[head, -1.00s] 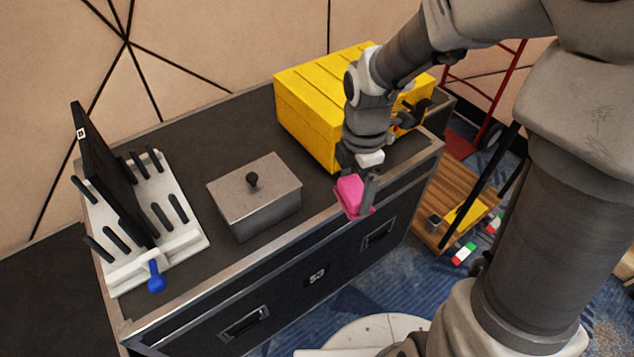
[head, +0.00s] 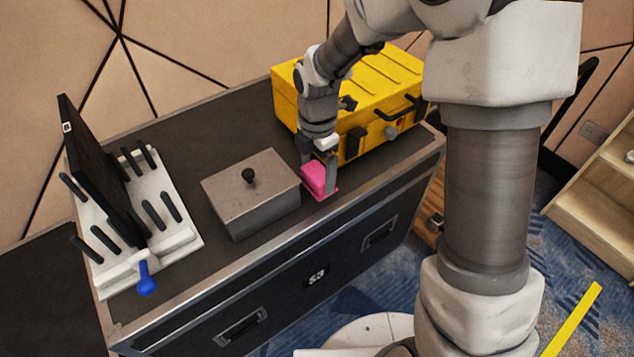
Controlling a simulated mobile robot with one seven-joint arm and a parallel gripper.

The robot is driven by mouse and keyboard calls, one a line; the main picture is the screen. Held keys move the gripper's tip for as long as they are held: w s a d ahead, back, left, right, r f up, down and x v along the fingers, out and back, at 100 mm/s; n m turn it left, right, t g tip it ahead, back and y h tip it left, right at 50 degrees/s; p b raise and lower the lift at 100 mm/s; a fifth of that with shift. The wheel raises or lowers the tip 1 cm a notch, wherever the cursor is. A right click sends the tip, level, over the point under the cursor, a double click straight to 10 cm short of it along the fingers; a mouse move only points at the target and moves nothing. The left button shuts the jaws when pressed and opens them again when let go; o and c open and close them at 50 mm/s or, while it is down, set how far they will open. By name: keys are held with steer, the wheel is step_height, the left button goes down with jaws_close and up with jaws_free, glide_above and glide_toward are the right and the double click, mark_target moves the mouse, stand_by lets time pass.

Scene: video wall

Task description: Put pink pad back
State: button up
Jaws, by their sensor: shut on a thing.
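The pink pad (head: 316,178) is held in my gripper (head: 318,171), which is shut on it. The pad is just right of the grey metal box (head: 262,206), above or at the front part of the black case top; I cannot tell whether it touches the surface.
The yellow toolbox (head: 384,82) stands behind and right of my gripper. A white rack (head: 178,238) with black pegs, a dark upright panel (head: 98,170) and a blue-handled item (head: 147,279) are at left. The case's metal front edge (head: 210,309) runs below.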

mark_target(317, 182)
steer(key=shift+f+b, duration=0.75)
steer(key=shift+f, duration=1.25)
steer(key=shift+f, duration=0.1)
steer(key=shift+f, duration=0.15)
steer(key=o, duration=0.9)
steer(key=shift+o, duration=0.2)
step_height(317, 182, up, 13)
steer(key=p, duration=0.3)
steer(key=shift+f+p, duration=0.15)
steer(key=shift+p, duration=0.15)
steer(key=s+d+r+m+t, duration=0.2)
steer(key=s+d+r+m, duration=0.4)
steer(key=s+m, duration=0.3)
steer(key=s+d+r+m+t, duration=0.3)
steer(key=s+d+r+m, duration=0.3)
steer(key=m, duration=0.9)
steer(key=s+r, duration=0.2)
steer(key=s, duration=0.1)
steer(key=shift+s+d+m+t, duration=0.2)
steer(key=shift+s+m+t, duration=0.1)
steer(key=shift+m, duration=0.1)
